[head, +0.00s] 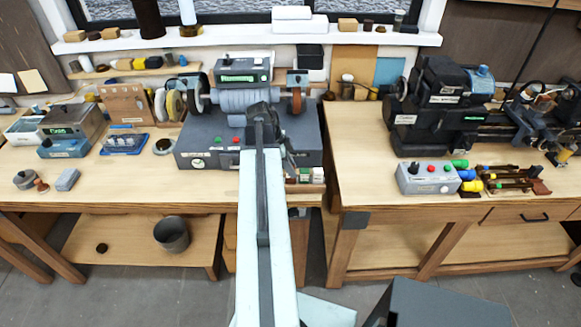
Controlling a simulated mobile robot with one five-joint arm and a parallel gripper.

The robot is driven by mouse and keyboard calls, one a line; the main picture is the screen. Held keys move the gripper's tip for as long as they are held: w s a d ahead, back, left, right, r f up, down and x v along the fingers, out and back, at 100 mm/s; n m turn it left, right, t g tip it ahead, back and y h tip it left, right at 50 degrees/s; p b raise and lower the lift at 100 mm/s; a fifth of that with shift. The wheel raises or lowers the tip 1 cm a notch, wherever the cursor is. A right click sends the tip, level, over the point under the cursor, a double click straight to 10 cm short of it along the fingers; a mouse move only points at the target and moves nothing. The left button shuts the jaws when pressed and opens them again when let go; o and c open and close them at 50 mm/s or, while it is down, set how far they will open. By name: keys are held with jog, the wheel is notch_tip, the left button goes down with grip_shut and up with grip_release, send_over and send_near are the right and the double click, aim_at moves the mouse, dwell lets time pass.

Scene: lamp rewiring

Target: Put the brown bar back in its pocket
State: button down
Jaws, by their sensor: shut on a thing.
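My arm reaches up the middle of the head view, over the front of the grey bench machine (212,158). My gripper (284,152) is dark and small at the arm's far end, in front of the machine. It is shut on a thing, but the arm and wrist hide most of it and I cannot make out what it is. I cannot pick out the brown bar for certain. A small holder (305,187) with white, green and reddish blocks sits at the bench's front edge, just below and right of the gripper. No empty pocket can be made out.
The right bench's front left (360,170) is clear.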

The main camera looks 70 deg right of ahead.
jog(key=shift+f+b, duration=0.3)
jog(key=shift+f, duration=0.35)
jog(key=shift+f, duration=0.25)
jog(key=c, duration=1.1)
grip_release()
jog(key=shift+r, duration=0.1)
jog(key=p+v, duration=0.6)
jog(key=v, duration=0.1)
jog(key=shift+r+p, duration=0.3)
jog(key=shift+p, duration=0.1)
jog(key=shift+w, duration=0.15)
